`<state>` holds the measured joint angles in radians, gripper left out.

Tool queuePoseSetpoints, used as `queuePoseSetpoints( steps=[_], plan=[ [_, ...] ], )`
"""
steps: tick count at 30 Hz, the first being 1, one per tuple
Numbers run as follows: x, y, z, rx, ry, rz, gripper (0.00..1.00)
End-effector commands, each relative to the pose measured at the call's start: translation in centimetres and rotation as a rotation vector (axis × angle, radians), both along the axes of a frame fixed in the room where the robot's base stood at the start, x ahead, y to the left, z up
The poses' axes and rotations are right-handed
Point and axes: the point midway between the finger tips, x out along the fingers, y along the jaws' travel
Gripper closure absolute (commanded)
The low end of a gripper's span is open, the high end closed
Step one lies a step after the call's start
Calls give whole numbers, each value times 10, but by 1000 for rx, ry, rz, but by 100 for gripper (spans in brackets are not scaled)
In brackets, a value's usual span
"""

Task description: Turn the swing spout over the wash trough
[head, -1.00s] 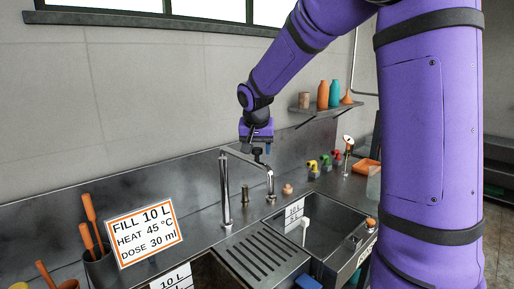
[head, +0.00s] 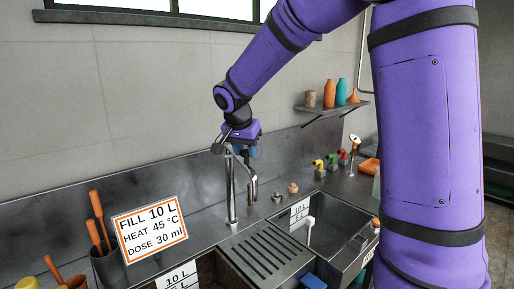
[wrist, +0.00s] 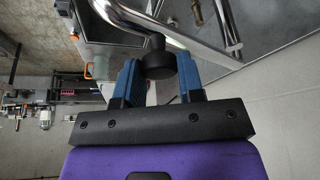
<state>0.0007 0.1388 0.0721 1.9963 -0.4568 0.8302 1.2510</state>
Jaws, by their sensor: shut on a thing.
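The chrome swing spout (head: 231,190) stands on the back ledge of the steel sink. Its upper arm points forward and slightly right, and its outlet (head: 253,190) hangs down behind the ribbed drainboard. My gripper (head: 240,148) is at the top of the spout. Two basins show: a left one (head: 205,272), partly cut off, and a right one (head: 338,238). I cannot tell which is the wash trough.
A ribbed drainboard (head: 262,252) lies between the basins. A sign (head: 149,234) and a holder with orange-handled tools (head: 106,265) stand at left. Coloured taps (head: 331,161) line the back right. A shelf with bottles (head: 329,95) hangs on the wall.

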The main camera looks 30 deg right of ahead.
Motion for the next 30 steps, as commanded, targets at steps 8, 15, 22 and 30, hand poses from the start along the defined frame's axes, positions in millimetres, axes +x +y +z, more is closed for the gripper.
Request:
queuePoseSetpoints(
  steps=[8,15,22,30],
  plan=[
    [14,51,0,-1,0,-251,100],
    [31,82,0,-1,-1,-447,100],
    [45,101,0,0,-2,-574,100],
    [53,110,0,1,-1,-643,100]
  ],
)
